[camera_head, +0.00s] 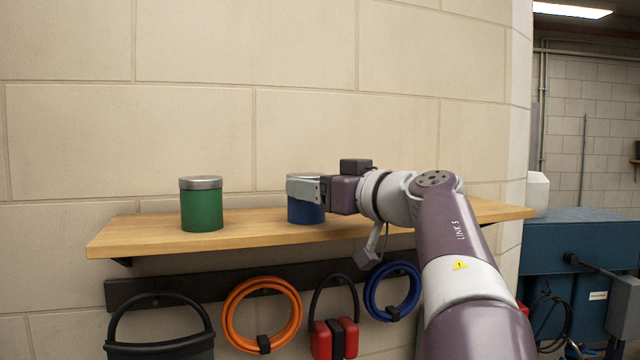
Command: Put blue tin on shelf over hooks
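The blue tin (305,213) is at the middle of the wooden shelf (262,238), above the rail of hooks. Its base looks level with the board, but I cannot tell whether it rests on it. My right gripper (305,188) reaches in from the right at the tin's upper part. Its near finger covers the front of the lid area. The far finger is hidden, so I cannot tell whether the fingers press on the tin. My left gripper is not in view.
A green tin (202,208) with a silver lid stands upright on the shelf's left part. Below hang an orange coil (228,312), red ear defenders (334,338), a blue coil (372,295) and a black bucket (160,348). The shelf between the tins is clear.

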